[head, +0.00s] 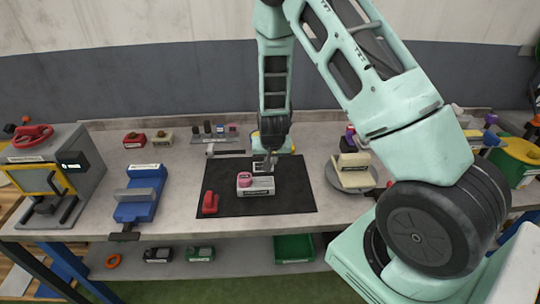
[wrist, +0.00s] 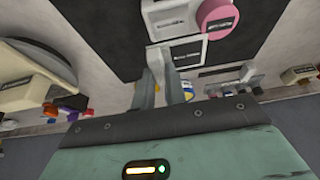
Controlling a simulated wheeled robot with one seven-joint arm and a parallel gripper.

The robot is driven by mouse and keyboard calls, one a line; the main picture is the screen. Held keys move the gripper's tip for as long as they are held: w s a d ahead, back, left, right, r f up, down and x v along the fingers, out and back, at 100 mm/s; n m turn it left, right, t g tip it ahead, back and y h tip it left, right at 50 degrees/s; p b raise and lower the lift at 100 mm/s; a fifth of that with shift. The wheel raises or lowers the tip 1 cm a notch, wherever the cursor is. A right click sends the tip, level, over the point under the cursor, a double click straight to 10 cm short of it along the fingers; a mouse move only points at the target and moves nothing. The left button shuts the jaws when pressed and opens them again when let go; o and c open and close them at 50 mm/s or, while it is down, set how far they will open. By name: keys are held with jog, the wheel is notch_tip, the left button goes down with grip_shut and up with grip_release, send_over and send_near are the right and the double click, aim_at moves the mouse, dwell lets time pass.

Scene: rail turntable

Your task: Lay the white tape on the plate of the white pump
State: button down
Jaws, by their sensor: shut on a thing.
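The white pump (head: 257,187) is a labelled white block on the black mat, with a pink round piece (head: 244,179) on its left top. The wrist view shows the pump (wrist: 168,18) at the top, the pink piece (wrist: 216,18) at its right. My gripper (head: 267,159) is just behind the pump, low over the mat. In the wrist view my gripper (wrist: 164,88) is shut on a white piece, apparently the white tape (wrist: 159,60). A white square with a dark middle (wrist: 190,54) adjoins it; I cannot tell whether they are joined or resting.
The black mat (head: 292,192) also bears a red tool (head: 210,203). A cream device (head: 354,172) stands on a grey round disc at right. A blue vise (head: 139,195) and a grey machine (head: 70,165) stand at left. A rack (head: 214,137) is behind. The mat's right side is clear.

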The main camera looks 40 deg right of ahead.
aim_at(271, 179)
jog(key=shift+f, duration=0.1)
jog(key=shift+f+b, duration=2.8)
jog(key=shift+f, duration=0.35)
jog(key=shift+f+b, duration=0.3)
jog(key=c, duration=1.3)
grip_release()
jog(key=shift+c, duration=0.2)
jog(key=shift+r, duration=0.1)
jog(key=p+v, duration=0.1)
jog(key=v, duration=1.6)
jog(key=shift+r, duration=0.2)
